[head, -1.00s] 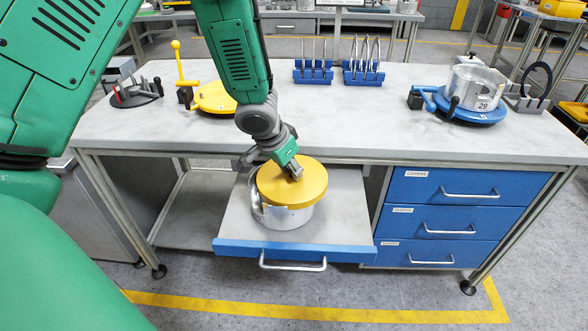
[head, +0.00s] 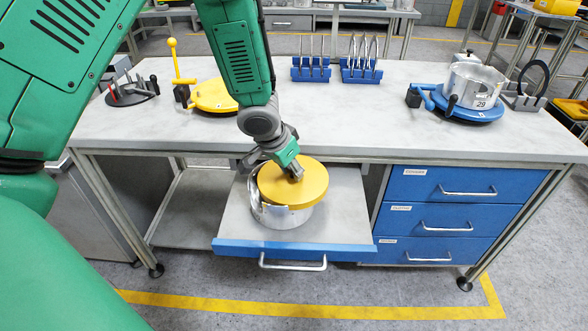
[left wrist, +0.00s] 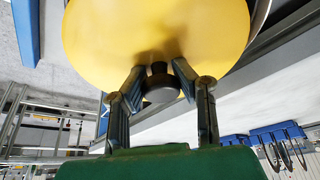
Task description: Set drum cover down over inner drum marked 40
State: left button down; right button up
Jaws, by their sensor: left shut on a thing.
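The yellow drum cover (head: 305,186) is a flat round disc above the silver inner drum (head: 270,213) on the pulled-out drawer. It sits a little off to the right of the drum, whose left rim shows. I cannot tell whether it touches the drum. No number shows on this drum. My left gripper (head: 294,172) is shut on the cover's dark central knob. My right gripper is not in view.
The open drawer (head: 235,220) has bare room around the drum. On the bench stand a yellow fixture (head: 213,98), blue racks (head: 311,74) and a blue fixture (head: 470,113) with a silver drum marked 29 (head: 474,85). The bench edge lies just behind the drawer.

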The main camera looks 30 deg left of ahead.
pick_arm(q)
jog(key=shift+s+f, duration=0.1)
jog(key=shift+d, duration=0.25)
jog(key=c, duration=1.2)
grip_release()
jog(key=shift+d, duration=0.15)
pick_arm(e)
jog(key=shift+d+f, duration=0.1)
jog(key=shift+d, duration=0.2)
pick_arm(q)
jog(key=shift+a, duration=0.3)
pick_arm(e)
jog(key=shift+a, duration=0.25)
pick_arm(q)
jog(key=shift+d, duration=0.1)
